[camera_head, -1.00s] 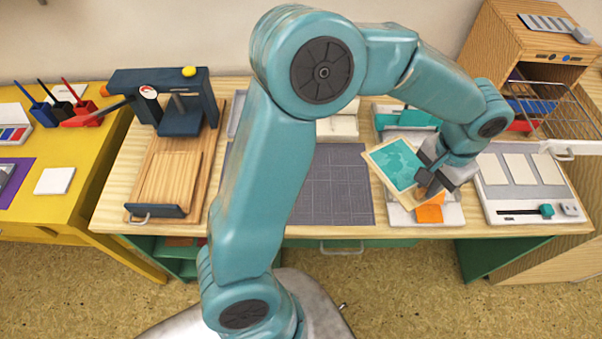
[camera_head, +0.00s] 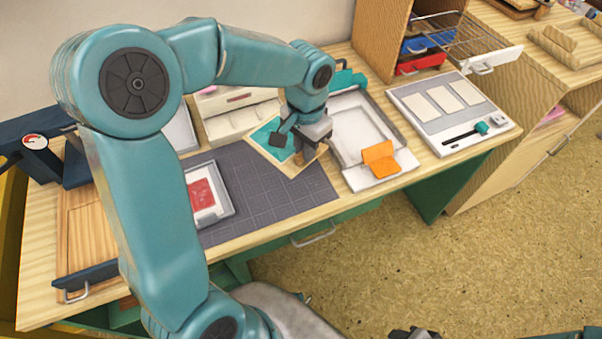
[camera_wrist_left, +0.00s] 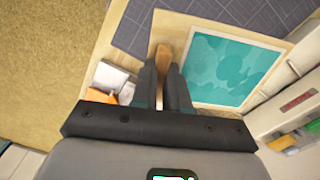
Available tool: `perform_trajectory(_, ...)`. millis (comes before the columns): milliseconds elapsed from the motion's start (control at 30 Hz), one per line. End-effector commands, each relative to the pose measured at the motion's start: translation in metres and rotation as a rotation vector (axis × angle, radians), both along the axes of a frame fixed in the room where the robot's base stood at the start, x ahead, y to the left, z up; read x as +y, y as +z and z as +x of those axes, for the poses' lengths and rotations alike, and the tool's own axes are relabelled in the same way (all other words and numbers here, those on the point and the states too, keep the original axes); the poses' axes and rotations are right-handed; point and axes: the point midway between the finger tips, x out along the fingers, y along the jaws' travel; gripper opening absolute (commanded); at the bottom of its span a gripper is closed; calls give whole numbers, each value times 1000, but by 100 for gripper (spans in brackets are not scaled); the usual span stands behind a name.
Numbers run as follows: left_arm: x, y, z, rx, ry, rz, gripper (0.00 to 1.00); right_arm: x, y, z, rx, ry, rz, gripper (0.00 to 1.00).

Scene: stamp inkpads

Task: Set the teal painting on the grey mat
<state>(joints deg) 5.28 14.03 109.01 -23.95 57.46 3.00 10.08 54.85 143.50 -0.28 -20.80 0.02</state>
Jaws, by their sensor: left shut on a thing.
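In the left wrist view the painting (camera_wrist_left: 222,70) lies to the right of the fingers (camera_wrist_left: 163,75). The painting overlaps the back right part of the grey mat (camera_head: 255,195) in the head view; whether it touches the mat is unclear. The mat (camera_wrist_left: 150,28) also shows beyond the fingertips in the wrist view. A dark part at the bottom edge, probably my right gripper (camera_head: 413,333), is mostly cut off.
A red print in a white tray (camera_head: 229,207) lies on the mat's left part. A white tray (camera_head: 360,125) with an orange piece (camera_head: 379,158) stands to the right. A white box (camera_head: 240,118) stands behind. The mat's front middle is clear.

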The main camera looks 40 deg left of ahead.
Motion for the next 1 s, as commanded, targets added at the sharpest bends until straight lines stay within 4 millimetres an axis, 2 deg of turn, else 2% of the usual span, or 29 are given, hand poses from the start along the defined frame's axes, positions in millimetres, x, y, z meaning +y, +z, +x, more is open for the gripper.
perform_trajectory(33, 0, -17, -1, 6, 0, -1, 0, 0, -4, 0, 0, 0, 0, 43)
perform_trajectory(100, 0, -32, -1, 4, -1, 0, 0, 0, -5, 0, 0, 0, 0, 43)
perform_trajectory(333, 2, -57, -1, 2, -2, 0, 0, 0, -8, 0, 0, 0, 0, 43)
perform_trajectory(533, 3, -89, -2, 2, -1, 0, 0, 0, -12, 0, 0, 0, 0, 43)
perform_trajectory(967, 3, -98, -2, -1, -1, 0, 0, 0, -16, 0, 0, 0, 0, 43)
perform_trajectory(1000, 3, -97, -2, -1, -1, 0, 21, 0, -15, 0, 0, 0, 0, 43)
